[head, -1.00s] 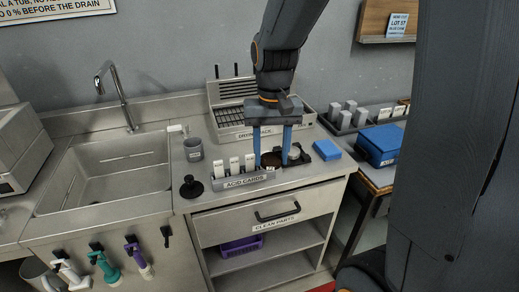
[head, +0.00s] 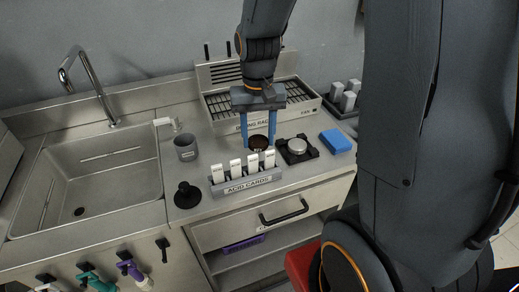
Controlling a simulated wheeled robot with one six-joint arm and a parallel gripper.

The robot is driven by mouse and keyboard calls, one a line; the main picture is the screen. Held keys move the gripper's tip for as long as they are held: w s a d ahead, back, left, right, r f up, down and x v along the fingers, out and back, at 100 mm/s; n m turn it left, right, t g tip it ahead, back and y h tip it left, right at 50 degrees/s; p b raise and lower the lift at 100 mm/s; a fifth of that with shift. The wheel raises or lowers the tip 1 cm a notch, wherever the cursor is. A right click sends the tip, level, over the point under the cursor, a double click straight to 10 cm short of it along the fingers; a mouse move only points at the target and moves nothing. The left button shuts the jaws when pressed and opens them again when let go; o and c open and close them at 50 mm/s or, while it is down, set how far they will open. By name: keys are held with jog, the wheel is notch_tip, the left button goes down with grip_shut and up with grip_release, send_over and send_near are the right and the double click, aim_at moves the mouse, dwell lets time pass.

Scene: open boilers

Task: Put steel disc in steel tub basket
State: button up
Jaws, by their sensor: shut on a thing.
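My gripper (head: 258,140) points down behind the acid cards holder, its two blue fingers on either side of a dark brown round piece (head: 258,143). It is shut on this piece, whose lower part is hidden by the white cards. A silver round disc (head: 298,145) sits in a black holder (head: 310,154) just right of my gripper, apart from it. I cannot make out a steel tub basket in this view.
The acid cards holder (head: 247,185) stands in front of my gripper, and the drying rack (head: 221,104) behind it. A grey cup (head: 186,148), a black knobbed piece (head: 187,194) and the sink (head: 85,175) lie left. A blue block (head: 335,141) lies right.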

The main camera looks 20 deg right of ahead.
aim_at(258, 151)
jog(key=shift+f+p, duration=0.45)
jog(key=shift+f, duration=2.25)
jog(key=shift+f, duration=0.1)
jog(key=o, duration=1.1)
jog(key=shift+o, duration=0.2)
